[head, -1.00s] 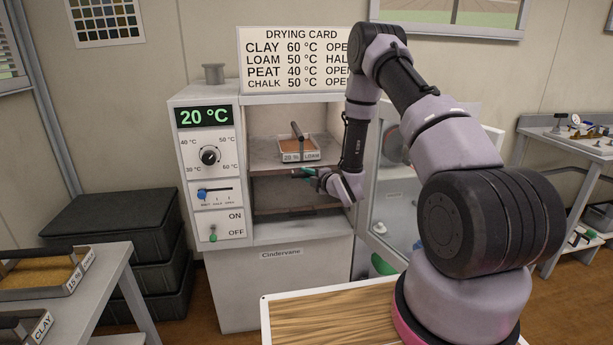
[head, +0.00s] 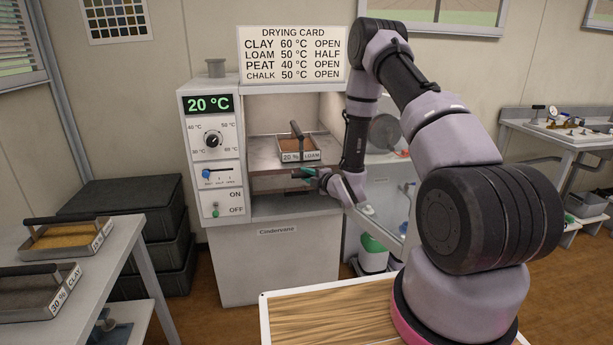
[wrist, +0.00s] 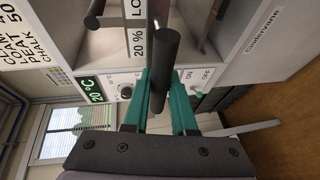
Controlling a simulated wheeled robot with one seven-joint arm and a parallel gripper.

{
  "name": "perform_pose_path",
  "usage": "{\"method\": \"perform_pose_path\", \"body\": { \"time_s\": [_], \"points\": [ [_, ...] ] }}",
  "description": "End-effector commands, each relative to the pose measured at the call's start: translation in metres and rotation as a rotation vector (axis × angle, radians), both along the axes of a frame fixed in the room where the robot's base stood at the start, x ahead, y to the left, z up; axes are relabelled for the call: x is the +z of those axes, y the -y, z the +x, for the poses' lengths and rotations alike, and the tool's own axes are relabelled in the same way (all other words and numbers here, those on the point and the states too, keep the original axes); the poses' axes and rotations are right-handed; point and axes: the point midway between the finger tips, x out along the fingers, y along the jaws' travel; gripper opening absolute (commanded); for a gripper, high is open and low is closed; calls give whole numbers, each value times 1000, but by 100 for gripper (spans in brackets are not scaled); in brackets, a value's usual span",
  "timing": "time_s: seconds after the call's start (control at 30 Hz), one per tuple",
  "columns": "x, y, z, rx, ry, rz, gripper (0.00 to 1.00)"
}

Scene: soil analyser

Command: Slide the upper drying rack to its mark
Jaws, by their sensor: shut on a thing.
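The upper drying rack (head: 264,152) is a flat grey shelf in the open cabinet (head: 265,280). It carries a small tray labelled 20 % LOAM (head: 300,156) with brown soil and an upright-post handle. My gripper (head: 318,175) is at the rack's front edge. In the wrist view, my gripper's teal fingers (wrist: 160,90) are shut on a dark round bar, the rack handle (wrist: 166,55). Part of the loam tray (wrist: 138,28) shows beyond it. My arm and fingers cover the rack's right front. I cannot make out the mark.
The cabinet door (head: 385,195) stands open at the right, partly behind my arm. The control panel (head: 213,165) reads 20 °C. A side table with soil trays (head: 60,240) is at the left, before black crates (head: 135,205). A wood-topped surface (head: 330,318) lies in front of me.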

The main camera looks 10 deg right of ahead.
Motion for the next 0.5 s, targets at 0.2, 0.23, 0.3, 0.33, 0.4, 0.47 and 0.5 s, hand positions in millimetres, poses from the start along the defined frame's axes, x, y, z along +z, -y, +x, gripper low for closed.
{"method": "perform_pose_path", "body": {
  "time_s": [0.2,0.23,0.3,0.33,0.4,0.47,0.5],
  "points": [
    [-1,2,0,-4,-3,-1,36],
    [-1,2,0,-4,-3,-1,48],
    [-1,1,0,-3,-2,0,55],
    [-1,1,0,-3,-2,0,55],
    [-1,1,0,-2,-2,-1,55],
    [-1,1,0,-2,-1,-1,55],
    [0,1,0,-2,-1,-1,55]
  ]
}}
